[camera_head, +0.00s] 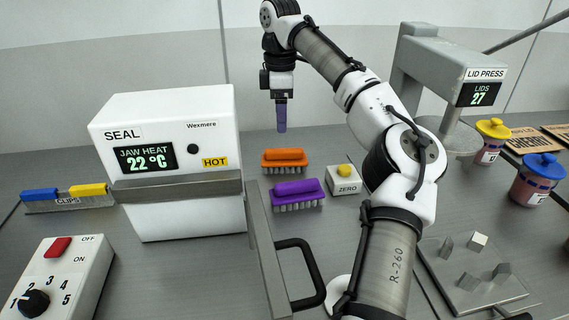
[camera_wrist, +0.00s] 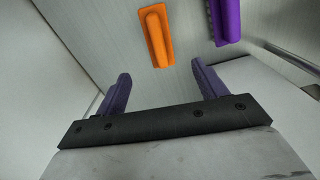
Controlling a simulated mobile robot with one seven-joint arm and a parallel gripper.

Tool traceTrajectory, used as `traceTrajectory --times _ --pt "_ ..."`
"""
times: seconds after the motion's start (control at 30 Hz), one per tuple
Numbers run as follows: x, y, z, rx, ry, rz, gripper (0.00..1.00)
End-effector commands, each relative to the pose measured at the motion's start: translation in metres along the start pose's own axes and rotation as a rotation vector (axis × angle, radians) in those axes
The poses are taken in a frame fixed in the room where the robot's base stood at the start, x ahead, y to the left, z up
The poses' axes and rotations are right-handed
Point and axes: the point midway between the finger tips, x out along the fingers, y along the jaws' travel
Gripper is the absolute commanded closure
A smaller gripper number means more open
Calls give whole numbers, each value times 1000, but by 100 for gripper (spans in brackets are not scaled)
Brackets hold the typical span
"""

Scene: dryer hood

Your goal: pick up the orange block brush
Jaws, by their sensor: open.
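The orange block brush (camera_head: 284,160) lies on the grey bench, bristles down, just behind the purple block brush (camera_head: 297,194). In the wrist view the orange brush (camera_wrist: 156,35) is at the top middle, with the purple brush (camera_wrist: 224,20) to its right. My gripper (camera_head: 281,128) hangs above and behind the orange brush in the head view, pointing down. In the wrist view my gripper (camera_wrist: 161,82) shows two purple fingers spread wide with nothing between them. The gripper is apart from both brushes.
The white sealer (camera_head: 190,120) with its metal bar stands left of the brushes. A ZERO button box (camera_head: 344,180) sits to their right. A black handle (camera_head: 305,275) is in front. The lid press (camera_head: 440,75) and lidded jars (camera_head: 490,140) are farther right.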

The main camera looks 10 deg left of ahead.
Motion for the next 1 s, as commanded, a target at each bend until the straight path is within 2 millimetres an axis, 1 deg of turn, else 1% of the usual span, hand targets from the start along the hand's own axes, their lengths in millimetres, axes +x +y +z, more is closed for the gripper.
traceTrajectory --times 0.2,0.3,0.4,0.63,0.8,0.9,1.0 --pt "42 0 2 2 -2 -4 29" --pt "59 -1 2 0 -2 -4 29" --pt "72 0 2 1 -1 -3 29" --pt "86 0 3 2 -1 -3 29" --pt "108 1 9 2 -2 -3 29" --pt "122 1 8 1 -1 -4 29" --pt "129 1 8 1 -1 -2 29"
